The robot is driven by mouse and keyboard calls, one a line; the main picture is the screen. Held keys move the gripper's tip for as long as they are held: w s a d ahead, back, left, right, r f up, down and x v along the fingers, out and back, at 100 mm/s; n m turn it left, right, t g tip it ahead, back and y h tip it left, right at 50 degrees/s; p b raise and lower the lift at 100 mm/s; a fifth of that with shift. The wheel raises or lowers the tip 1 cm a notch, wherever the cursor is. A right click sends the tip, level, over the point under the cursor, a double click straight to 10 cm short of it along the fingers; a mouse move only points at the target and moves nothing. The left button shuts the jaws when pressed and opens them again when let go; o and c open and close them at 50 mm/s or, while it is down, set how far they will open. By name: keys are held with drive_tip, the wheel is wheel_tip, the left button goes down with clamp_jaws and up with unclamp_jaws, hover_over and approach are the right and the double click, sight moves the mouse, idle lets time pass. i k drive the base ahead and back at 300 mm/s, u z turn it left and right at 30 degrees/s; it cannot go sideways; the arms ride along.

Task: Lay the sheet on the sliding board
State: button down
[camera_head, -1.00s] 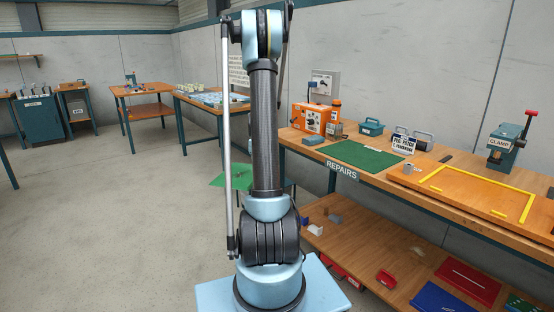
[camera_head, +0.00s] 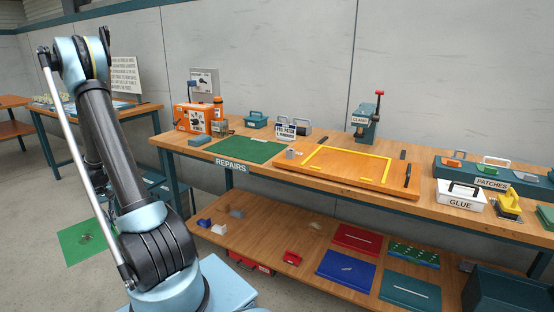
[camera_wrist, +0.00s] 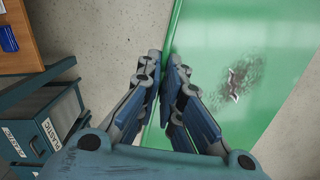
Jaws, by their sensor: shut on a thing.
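My gripper (camera_wrist: 165,68) is shut on the edge of the green sheet (camera_wrist: 240,50) in the wrist view. The sheet carries a dark smudge with a small ragged pale mark. In the head view the sheet (camera_head: 84,242) hangs low at the left, partly behind my arm, above the floor and away from the bench. My gripper is hidden behind my arm there. An orange wooden board with yellow strips (camera_head: 325,178), which looks like the sliding board, lies on the bench right of the green mat.
The green mat (camera_head: 238,151), orange machine (camera_head: 193,118) and clamp (camera_head: 365,122) stand on the repairs bench. A white glue box (camera_head: 460,196) and patches tray (camera_head: 495,172) are at the right. The lower shelf (camera_head: 285,232) holds coloured sheets. A teal plastic bin (camera_wrist: 45,125) is left of my gripper.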

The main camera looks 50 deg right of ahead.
sight(348, 162)
drive_tip(key=u, duration=0.2)
drive_tip(key=k, duration=2.5)
drive_tip(key=z, duration=0.55)
drive_tip(key=i, duration=1)
drive_tip(key=u, duration=0.1)
